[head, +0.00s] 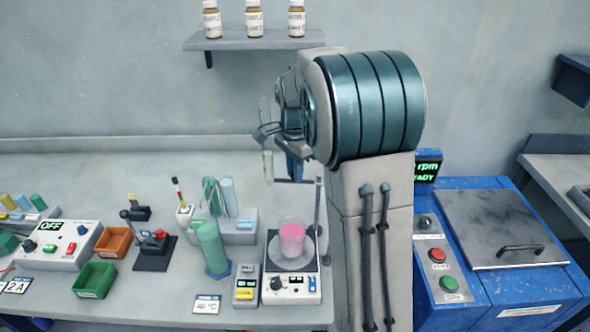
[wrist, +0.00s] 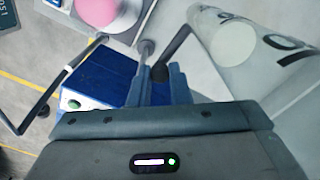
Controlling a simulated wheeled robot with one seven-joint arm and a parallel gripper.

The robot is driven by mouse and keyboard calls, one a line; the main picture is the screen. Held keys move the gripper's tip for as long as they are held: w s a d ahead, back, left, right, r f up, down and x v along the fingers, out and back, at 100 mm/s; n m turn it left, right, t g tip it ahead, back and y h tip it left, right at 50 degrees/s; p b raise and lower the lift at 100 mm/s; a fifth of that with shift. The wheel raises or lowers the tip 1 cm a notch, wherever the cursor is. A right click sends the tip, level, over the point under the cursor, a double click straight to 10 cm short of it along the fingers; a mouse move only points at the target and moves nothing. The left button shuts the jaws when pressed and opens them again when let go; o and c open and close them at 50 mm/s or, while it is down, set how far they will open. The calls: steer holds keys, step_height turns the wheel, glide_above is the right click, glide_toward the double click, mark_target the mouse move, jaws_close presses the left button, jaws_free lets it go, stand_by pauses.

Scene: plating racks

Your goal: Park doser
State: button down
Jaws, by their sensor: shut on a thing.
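My gripper (head: 291,166) is shut on the doser (head: 268,165), a clear tube held upright above the bench, left of the fingers. In the wrist view the doser (wrist: 235,45) is a large pale cylinder at the upper right. Its dark side arm (wrist: 176,48) runs down between my fingertips (wrist: 163,76). A thin stand rod (head: 318,210) rises at the right of the stirrer plate (head: 292,291). A beaker of pink liquid (head: 291,239) stands on this plate, below and apart from the doser. My arm hides part of the gripper in the head view.
A green cylinder (head: 212,246), a rack with tubes (head: 238,226) and a small keypad device (head: 246,286) stand left of the plate. A blue machine (head: 500,260) is to the right. A wall shelf (head: 253,40) holds bottles above. Bare bench lies at the back left.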

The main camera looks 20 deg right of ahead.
steer(key=shift+w+r, duration=0.1)
steer(key=c, duration=1.3)
jaws_free()
steer(key=shift+c, duration=0.2)
steer(key=shift+r, duration=0.1)
step_height(320, 180, up, 14)
steer(key=b, duration=0.1)
steer(key=shift+f, duration=0.2)
steer(key=s+a+f+n+t, duration=0.1)
steer(key=s+f+n, duration=0.2)
steer(key=s+n, duration=0.2)
steer(key=s+a+f+n+t, duration=0.1)
steer(key=s+f+n, duration=0.3)
steer(key=s, duration=0.7)
steer(key=s+a+f+n+t, duration=0.1)
steer(key=s+a+f+n, duration=0.2)
steer(key=s, duration=0.5)
steer(key=f+n, duration=0.1)
steer(key=n, duration=0.1)
steer(key=shift+s+n+t, duration=0.3)
steer(key=shift+s+n, duration=0.1)
